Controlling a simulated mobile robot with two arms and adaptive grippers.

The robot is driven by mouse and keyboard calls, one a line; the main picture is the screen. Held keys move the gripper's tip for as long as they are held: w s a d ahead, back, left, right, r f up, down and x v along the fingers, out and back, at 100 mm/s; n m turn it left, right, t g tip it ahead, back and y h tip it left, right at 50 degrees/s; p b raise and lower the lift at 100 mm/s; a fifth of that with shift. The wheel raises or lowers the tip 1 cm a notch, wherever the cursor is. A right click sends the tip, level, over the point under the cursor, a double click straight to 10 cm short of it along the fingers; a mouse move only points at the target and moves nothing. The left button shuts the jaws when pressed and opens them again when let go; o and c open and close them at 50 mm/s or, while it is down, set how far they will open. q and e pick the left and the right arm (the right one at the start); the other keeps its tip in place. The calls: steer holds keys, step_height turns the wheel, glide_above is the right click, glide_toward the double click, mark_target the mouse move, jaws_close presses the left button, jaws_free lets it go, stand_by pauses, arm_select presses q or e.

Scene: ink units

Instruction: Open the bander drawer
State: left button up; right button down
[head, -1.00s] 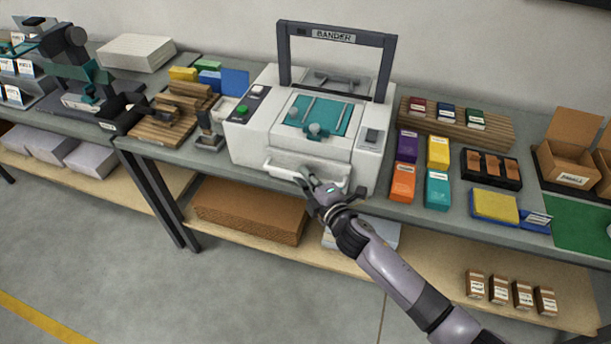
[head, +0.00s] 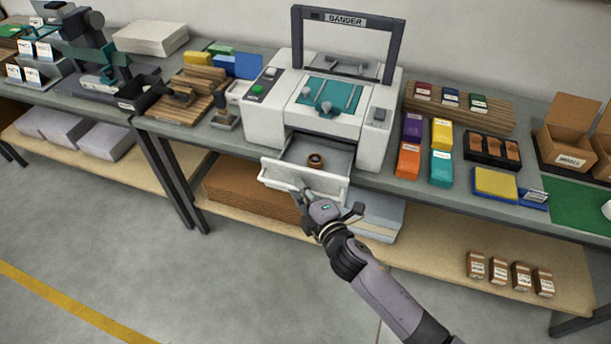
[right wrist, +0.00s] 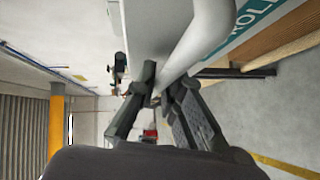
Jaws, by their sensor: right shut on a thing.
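The bander (head: 315,100) is a white machine with a dark frame labelled BANDER, standing on the grey bench. Its white drawer (head: 282,172) is pulled out at the front. Inside the drawer lies a small brown roll (head: 315,161). My right gripper (head: 305,194) is at the drawer's front, shut on its handle. In the right wrist view the fingers (right wrist: 160,92) close around the white handle bar (right wrist: 195,45), and a teal label (right wrist: 250,25) shows beside it. The gripper hides part of the handle in the head view. My left gripper is out of view.
Coloured boxes (head: 425,150) and a dark tray (head: 491,150) stand right of the bander. A brown carton (head: 250,190) sits on the lower shelf (head: 440,245). The floor in front is clear.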

steer(key=s, duration=0.1)
steer(key=s+a, duration=0.1)
steer(key=s, duration=0.1)
steer(key=c, duration=2)
jaws_free()
steer(key=shift+c, duration=0.2)
steer(key=o, duration=0.4)
steer(key=shift+c, duration=0.2)
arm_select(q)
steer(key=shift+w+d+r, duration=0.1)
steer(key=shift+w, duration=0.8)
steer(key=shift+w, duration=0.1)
arm_select(e)
steer(key=v, duration=1.2)
